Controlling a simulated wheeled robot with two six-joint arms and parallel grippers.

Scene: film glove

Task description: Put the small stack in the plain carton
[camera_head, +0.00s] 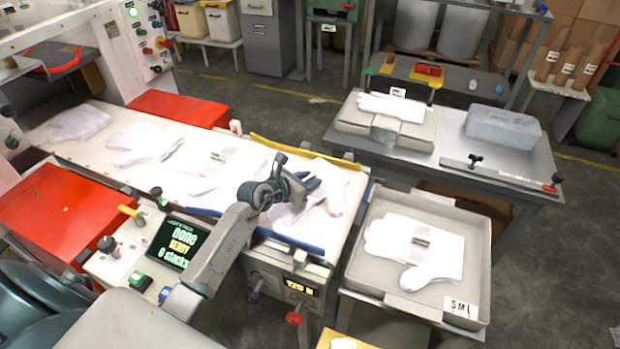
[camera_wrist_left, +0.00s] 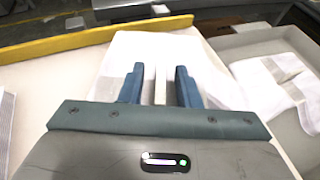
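A small stack of white gloves (camera_head: 325,195) with a band lies at the near end of the pale belt; it also shows in the left wrist view (camera_wrist_left: 160,50). My left gripper (camera_head: 309,184) is over this stack. In the wrist view its two blue fingers (camera_wrist_left: 159,88) are apart, with an upright pale strip between them, and a gap shows on each side. A grey open carton (camera_head: 361,268) with an "SML" label stands right of the belt and holds banded white gloves (camera_head: 415,248). Which carton is the plain one I cannot tell. My right gripper is not in view.
More gloves (camera_head: 145,143) lie along the belt. A yellow rail (camera_head: 305,152) and a blue rail (camera_head: 290,242) edge it.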

